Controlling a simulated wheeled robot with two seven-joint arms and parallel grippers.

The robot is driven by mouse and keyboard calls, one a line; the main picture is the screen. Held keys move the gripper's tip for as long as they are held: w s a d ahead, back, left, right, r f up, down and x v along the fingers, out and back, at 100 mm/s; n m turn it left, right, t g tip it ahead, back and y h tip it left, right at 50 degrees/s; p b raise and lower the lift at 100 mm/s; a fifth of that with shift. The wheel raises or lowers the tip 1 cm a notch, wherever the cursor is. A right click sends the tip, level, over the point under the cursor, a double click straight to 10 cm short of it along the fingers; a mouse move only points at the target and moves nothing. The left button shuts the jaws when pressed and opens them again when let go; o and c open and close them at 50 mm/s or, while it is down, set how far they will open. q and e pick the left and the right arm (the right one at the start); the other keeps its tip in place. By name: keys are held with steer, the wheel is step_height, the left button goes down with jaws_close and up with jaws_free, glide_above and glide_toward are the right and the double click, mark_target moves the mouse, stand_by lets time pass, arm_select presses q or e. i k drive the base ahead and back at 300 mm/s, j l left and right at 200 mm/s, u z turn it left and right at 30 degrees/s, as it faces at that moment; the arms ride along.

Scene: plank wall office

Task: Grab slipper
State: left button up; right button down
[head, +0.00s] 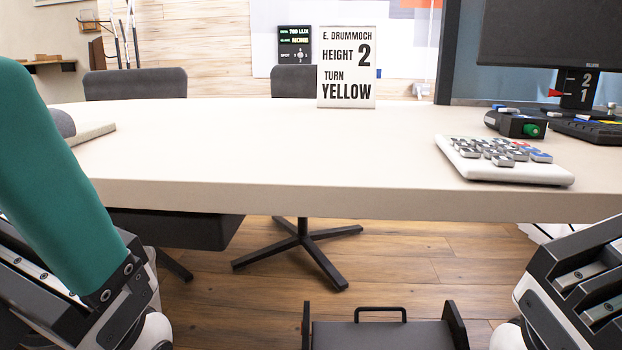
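No slipper can be made out for certain in the head view. A grey rounded thing (62,123) shows at the left end of the desk, beside or on a flat beige slab (92,133). My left arm hides part of it, so I cannot tell what it is. My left arm, with a teal part, fills the left edge, and part of my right arm shows at the lower right. No fingertips of either gripper can be seen.
A pale desk (270,150) spans the view, its middle clear. A sign (346,67) stands at its back. A keypad (503,158), a dark device with a green knob (516,122) and a monitor (550,35) are at right. Chairs (135,84) stand behind; a chair base (300,245) shows below.

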mark_target(75, 135)
steer(key=k, duration=0.9)
